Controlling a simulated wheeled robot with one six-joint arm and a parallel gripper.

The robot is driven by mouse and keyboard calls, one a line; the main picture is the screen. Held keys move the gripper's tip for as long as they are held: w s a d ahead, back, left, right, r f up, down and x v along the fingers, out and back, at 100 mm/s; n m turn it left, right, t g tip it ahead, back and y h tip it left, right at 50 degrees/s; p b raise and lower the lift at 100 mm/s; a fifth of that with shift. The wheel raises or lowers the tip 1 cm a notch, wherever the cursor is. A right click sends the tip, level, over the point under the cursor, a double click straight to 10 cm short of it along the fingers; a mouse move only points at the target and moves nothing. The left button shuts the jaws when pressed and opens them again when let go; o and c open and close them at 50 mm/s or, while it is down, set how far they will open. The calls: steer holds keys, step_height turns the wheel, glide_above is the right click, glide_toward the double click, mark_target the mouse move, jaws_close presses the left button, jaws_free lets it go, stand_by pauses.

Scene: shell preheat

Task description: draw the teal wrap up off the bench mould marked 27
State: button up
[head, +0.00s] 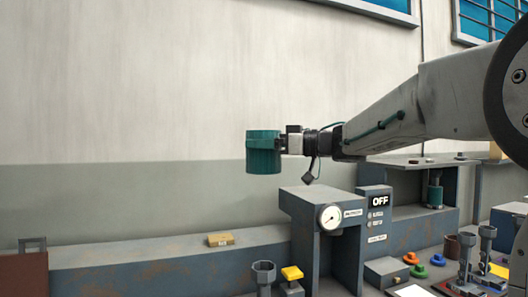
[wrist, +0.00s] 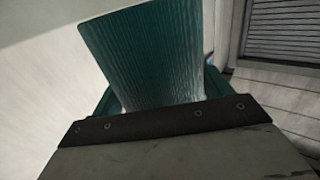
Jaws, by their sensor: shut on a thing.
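The teal wrap (head: 263,154), a ribbed sleeve, is held in the air by my gripper (head: 284,145), well above the bench and in front of the wall. My gripper is shut on its right side. In the wrist view the wrap's ribbed wall (wrist: 150,45) rises beyond the dark edge of my gripper. A grey mould-like post (head: 263,275) with a flared top stands at the front, below the wrap and clear of it. Two more grey posts (head: 487,240) stand at the right. No number 27 can be read, so I cannot tell which is that mould.
A grey station with a round gauge (head: 330,217) and an OFF sign (head: 380,201) stands below my arm. Another teal sleeve (head: 435,194) sits in the open bay at right.

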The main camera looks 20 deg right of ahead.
steer(key=shift+r, duration=1.95)
